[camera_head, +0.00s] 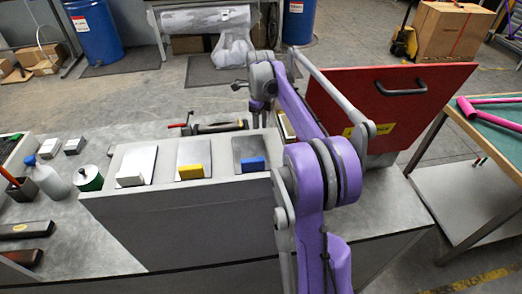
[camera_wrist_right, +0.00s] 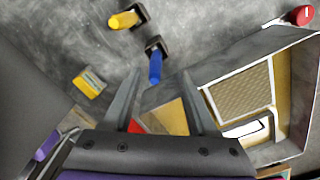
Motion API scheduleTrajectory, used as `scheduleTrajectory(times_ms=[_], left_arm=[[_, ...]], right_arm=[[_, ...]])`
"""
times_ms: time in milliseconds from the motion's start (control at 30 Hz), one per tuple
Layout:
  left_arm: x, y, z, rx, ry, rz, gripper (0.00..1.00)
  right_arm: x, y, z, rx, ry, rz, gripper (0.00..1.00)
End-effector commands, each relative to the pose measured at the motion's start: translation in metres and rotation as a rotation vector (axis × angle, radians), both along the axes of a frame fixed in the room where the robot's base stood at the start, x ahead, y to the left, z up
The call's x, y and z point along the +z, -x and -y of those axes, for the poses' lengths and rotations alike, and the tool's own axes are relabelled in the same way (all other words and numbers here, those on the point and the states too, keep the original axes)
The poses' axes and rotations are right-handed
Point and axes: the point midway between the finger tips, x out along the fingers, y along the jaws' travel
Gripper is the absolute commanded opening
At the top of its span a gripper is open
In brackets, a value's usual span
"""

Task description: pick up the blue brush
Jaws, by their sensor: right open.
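In the right wrist view a small blue-handled item (camera_wrist_right: 155,66) with a dark head, seemingly the blue brush, lies on the grey surface. My right gripper (camera_wrist_right: 160,78) is open, and its two fingers flank the blue handle's near end in the picture. I cannot tell how far above it they are. In the head view my right gripper (camera_head: 262,100) is small behind the grey box, and its jaws are unclear. The brush does not show clearly there. My left gripper is in neither view.
A similar yellow-handled item (camera_wrist_right: 123,20) and a yellow-grey block (camera_wrist_right: 89,82) lie nearby. A tray with a mesh panel (camera_wrist_right: 243,92) stands to the right. The grey box (camera_head: 180,222) carries white, yellow and blue blocks. A red panel (camera_head: 385,105) stands behind my arm.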

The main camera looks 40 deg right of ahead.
Motion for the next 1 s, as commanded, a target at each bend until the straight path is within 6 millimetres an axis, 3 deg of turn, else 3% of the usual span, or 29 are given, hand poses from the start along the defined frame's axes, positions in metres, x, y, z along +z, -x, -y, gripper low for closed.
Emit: scheduleTrajectory(times_ms=[400, 700, 1000], left_arm=[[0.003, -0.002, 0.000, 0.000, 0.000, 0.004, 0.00], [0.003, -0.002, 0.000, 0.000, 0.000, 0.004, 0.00], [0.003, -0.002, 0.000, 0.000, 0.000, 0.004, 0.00]], right_arm=[[-0.048, 0.007, -0.005, 0.000, 0.000, 0.001, 0.58], [-0.052, 0.007, -0.005, 0.000, 0.000, 0.000, 0.56], [-0.052, 0.007, -0.005, 0.000, 0.000, 0.000, 0.02]])
